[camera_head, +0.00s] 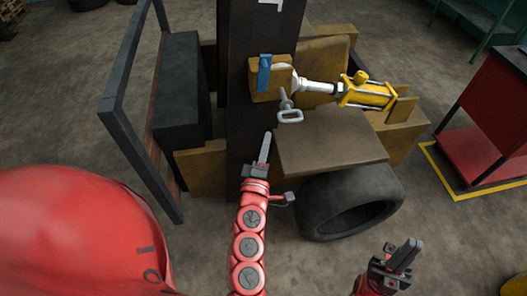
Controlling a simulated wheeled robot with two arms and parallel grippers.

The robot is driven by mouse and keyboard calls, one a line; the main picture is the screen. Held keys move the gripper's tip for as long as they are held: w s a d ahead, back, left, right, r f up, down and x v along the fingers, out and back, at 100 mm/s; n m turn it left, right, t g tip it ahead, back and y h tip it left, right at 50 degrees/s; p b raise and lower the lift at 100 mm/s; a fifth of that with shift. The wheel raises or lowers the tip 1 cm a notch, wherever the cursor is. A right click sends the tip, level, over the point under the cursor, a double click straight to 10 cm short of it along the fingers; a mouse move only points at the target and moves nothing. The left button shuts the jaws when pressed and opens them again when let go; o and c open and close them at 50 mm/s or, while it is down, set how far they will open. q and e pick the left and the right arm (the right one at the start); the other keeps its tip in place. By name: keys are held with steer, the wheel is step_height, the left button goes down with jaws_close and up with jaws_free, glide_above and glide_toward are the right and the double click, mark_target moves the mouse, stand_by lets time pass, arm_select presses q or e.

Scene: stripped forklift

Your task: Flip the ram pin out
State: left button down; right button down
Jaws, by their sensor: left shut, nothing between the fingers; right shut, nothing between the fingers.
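A grey metal pin with a loop handle (289,114) sits by the brown mounting block (262,90) at the rod end of the yellow ram (369,94). I take it as the ram pin. The ram's silver rod (318,87) reaches left to that block. A blue tab (264,73) stands on the block's face. My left gripper (265,148) is shut and empty, below and left of the pin's loop and apart from it in the picture. My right gripper (404,257) is shut and empty, low at the right, well away from the pin.
The dark mast (256,32) rises behind the block. A brown plate (330,142) and a black tyre (352,202) lie between my grippers. A dark fork carriage frame (124,70) stands at left. A red cabinet (492,110) is at right. Open floor shows around.

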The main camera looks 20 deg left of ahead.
arm_select(q)
steer(key=v, duration=0.3)
steer(key=shift+s+p, duration=0.2)
steer(key=shift+p, duration=0.2)
